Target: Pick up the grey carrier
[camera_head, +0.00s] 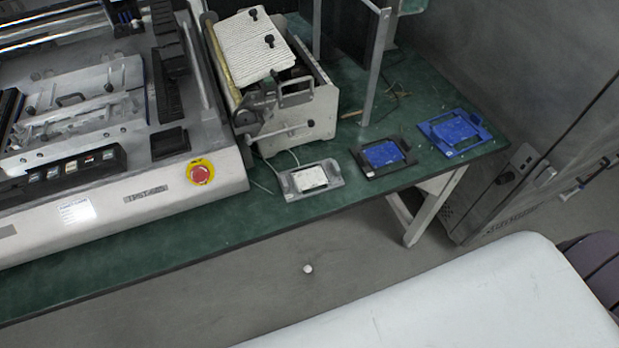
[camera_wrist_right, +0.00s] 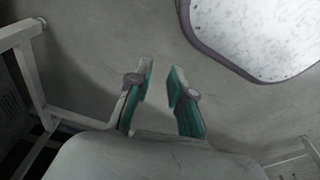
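The grey carrier (camera_head: 290,188) lies flat near the front edge of the green table in the head view, with a pale speckled piece in its middle. A black carrier (camera_head: 370,168) with a blue piece lies to its right. A blue carrier (camera_head: 455,132) lies farther right. My right gripper (camera_wrist_right: 161,82) shows in the right wrist view with its two green-lined fingers apart and nothing between them. Grey floor shows beyond the fingertips, and no carrier is in that view. My left gripper is not in view.
The green table (camera_head: 225,225) has a large machine with a red stop button (camera_head: 201,172) on the left. A white device (camera_head: 275,95) stands behind the grey carrier. A metal post (camera_head: 375,65) rises behind the black carrier. A grey cabinet (camera_head: 545,120) stands at right.

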